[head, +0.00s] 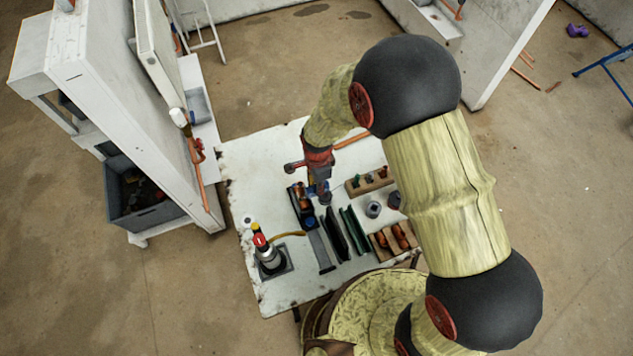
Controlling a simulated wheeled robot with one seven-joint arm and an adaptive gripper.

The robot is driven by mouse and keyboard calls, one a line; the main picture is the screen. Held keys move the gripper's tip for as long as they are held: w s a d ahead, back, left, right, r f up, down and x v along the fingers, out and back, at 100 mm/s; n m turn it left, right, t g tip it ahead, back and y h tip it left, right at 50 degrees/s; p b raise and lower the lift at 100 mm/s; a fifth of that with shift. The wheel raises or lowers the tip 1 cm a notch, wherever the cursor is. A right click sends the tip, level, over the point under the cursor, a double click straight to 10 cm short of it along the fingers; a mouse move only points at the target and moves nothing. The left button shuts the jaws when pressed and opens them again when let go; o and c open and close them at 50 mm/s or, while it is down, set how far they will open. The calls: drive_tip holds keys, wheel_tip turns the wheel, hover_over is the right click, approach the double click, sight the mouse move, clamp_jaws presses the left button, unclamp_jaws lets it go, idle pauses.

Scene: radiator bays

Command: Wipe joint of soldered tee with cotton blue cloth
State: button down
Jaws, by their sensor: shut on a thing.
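My gripper (320,182) points down over the white worktable (280,150), above the back end of a row of tools and trays. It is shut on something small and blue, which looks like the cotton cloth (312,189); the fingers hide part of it. A dark tray (297,207) with copper-coloured pieces lies just left of and below the gripper. I cannot single out the soldered tee for sure. Copper fittings sit in a wooden holder (381,247) at the front right, and a copper pipe (351,140) shows behind the gripper.
A torch-like tool (268,254) stands at the table's front left. Dark and green holders (345,230) and a wooden rack (367,183) fill the middle. A white wall bay (125,100) with a vertical copper pipe (200,183) stands left. The table's back left is clear.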

drive_tip(key=shift+w+a, duration=0.15)
drive_tip(key=shift+w, duration=0.05)
idle(0.6)
idle(0.4)
drive_tip(key=shift+w+d, duration=0.3)
drive_tip(key=shift+d, duration=0.3)
drive_tip(key=shift+w+d, duration=0.25)
drive_tip(key=shift+d, duration=0.35)
drive_tip(key=shift+r, duration=0.1)
drive_tip(key=shift+r+p, duration=1.6)
drive_tip(key=shift+r, duration=1.35)
